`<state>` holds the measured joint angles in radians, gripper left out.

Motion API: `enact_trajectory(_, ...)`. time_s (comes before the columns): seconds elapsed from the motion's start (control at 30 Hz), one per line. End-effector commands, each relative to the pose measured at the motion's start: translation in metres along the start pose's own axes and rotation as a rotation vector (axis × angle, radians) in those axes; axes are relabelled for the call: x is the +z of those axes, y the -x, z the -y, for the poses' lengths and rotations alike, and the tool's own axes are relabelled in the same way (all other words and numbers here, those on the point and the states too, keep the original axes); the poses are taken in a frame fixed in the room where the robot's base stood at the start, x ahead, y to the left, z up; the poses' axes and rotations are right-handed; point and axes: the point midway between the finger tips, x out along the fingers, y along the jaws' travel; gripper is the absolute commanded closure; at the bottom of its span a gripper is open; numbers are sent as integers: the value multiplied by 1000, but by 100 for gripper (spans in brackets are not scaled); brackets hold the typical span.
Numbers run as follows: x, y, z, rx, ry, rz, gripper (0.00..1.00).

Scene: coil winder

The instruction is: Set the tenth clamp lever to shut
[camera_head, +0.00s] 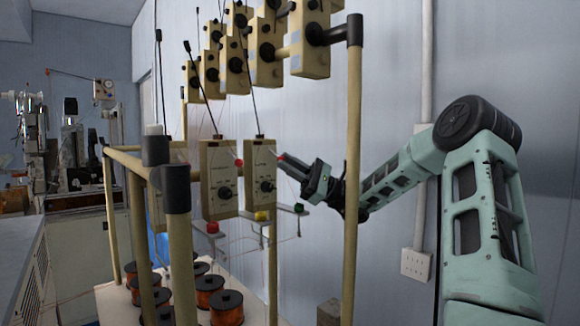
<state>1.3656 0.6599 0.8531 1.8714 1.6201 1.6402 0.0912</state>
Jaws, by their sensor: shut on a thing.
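Two cream tension boxes hang on the lower rail, the left one (219,180) and the right one (258,172), each with a black knob on its front. A small red tip (239,163) shows beside the left box. My gripper (287,164) reaches in from the right, close to the right box's right side. It is shut on a small red-tipped piece (282,157), which looks like a clamp lever. The fingers hide most of that piece, so its angle cannot be told. I cannot tell which lever is the tenth.
More cream boxes (309,38) hang on an upper rail. A frame post (353,160) stands in front of my wrist. Red, yellow and dark caps (261,216) sit just below the boxes. Copper spools (226,307) stand below. Thin wires run through the frame. The wall is behind.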

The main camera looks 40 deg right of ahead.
Motion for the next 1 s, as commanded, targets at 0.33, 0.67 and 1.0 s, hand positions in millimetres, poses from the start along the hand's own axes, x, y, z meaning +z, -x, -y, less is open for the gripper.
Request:
enact_trajectory(0.33,0,0,0,1,-1,0,60)
enact_trajectory(0.67,-2,20,-1,-1,0,-3,60)
enact_trajectory(1.0,-3,99,-2,-2,1,-1,60)
